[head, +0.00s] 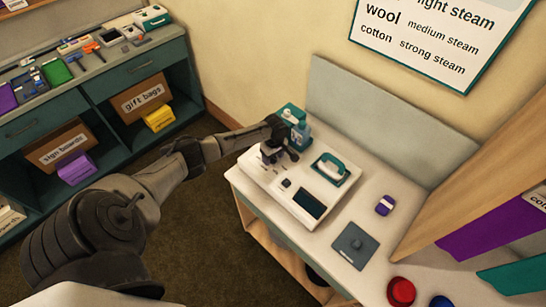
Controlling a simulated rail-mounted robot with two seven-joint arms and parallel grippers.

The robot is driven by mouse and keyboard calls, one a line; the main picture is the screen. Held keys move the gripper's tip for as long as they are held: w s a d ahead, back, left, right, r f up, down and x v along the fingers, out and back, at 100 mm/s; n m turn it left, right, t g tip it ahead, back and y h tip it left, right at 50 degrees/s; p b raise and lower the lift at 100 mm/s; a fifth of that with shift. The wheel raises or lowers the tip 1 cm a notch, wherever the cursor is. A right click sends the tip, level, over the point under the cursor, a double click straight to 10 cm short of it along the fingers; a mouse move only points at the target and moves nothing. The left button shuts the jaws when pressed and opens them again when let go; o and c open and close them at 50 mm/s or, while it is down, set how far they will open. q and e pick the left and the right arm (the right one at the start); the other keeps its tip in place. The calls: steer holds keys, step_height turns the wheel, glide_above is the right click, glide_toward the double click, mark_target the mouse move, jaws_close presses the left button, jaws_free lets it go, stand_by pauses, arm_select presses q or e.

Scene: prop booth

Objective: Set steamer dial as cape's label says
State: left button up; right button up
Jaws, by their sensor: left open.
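The steamer (318,211) is a white box with a dark panel on the white counter, with a teal-and-white hand piece (331,169) on its top. My left gripper (272,157) is open at the steamer's back left end, pointing down close above its top. The dial cannot be made out; the gripper covers that end. A purple cloth (495,222), perhaps the cape, shows at the right edge. A white label (539,199) beside it is cut off, with only its first letters showing. My right gripper is not in view.
A wall chart (440,32) reads wool medium steam, cotton strong steam; its top line is cut off. A purple-and-white item (385,205), a dark mat (355,245) and a red round object (401,291) are on the counter.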

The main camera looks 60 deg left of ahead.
arm_select(q)
steer(key=c, duration=0.9)
